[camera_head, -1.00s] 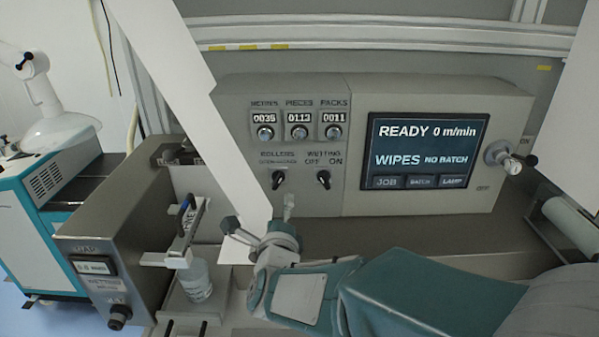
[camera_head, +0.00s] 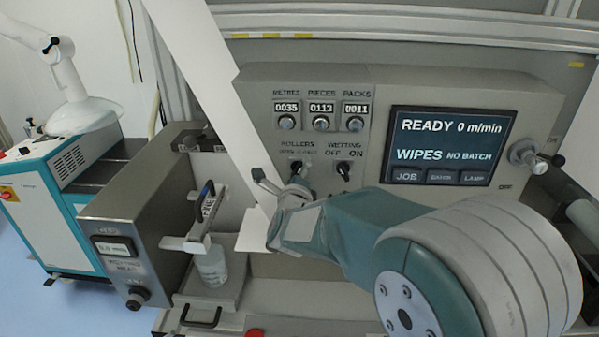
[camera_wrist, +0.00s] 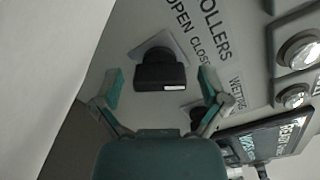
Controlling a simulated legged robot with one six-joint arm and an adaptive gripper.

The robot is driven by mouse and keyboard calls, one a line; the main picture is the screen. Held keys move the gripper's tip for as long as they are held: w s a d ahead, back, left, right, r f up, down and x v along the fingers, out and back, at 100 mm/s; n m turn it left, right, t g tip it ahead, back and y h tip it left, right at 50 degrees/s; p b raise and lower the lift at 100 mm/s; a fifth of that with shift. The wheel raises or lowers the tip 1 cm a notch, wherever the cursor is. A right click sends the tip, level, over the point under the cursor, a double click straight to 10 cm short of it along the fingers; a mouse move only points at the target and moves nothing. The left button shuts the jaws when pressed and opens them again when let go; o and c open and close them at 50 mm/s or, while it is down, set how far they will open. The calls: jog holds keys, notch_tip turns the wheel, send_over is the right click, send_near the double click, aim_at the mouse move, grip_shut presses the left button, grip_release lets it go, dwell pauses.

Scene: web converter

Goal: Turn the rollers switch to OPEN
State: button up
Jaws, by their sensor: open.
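The rollers switch (camera_wrist: 160,75) is a black knob on a light square plate, under the words ROLLERS, OPEN and CLOSED in the wrist view. It has a small white mark at one corner; which word it points to I cannot tell. In the head view the rollers switch (camera_head: 296,166) shows just above my gripper (camera_head: 284,184), partly hidden. In the wrist view my gripper (camera_wrist: 160,86) is open, with one teal-padded finger on each side of the knob. The fingers look apart from the knob; their depth relative to it is unclear.
The wetting switch (camera_head: 343,168) is close by on the right; in the wrist view it is partly behind a finger. Counter knobs (camera_head: 321,123) sit above. A screen (camera_head: 450,146) reads READY 0 m/min. A white web (camera_head: 215,95) runs down left of the switches.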

jog(key=shift+a+f, duration=0.1)
jog(key=shift+a, duration=0.6)
jog(key=c, duration=0.6)
jog(key=shift+s+d, duration=0.1)
jog(key=shift+d, duration=0.2)
jog(key=c, duration=0.5)
jog(key=shift+d, duration=0.4)
jog(key=shift+c, duration=0.3)
jog(key=shift+a, duration=0.1)
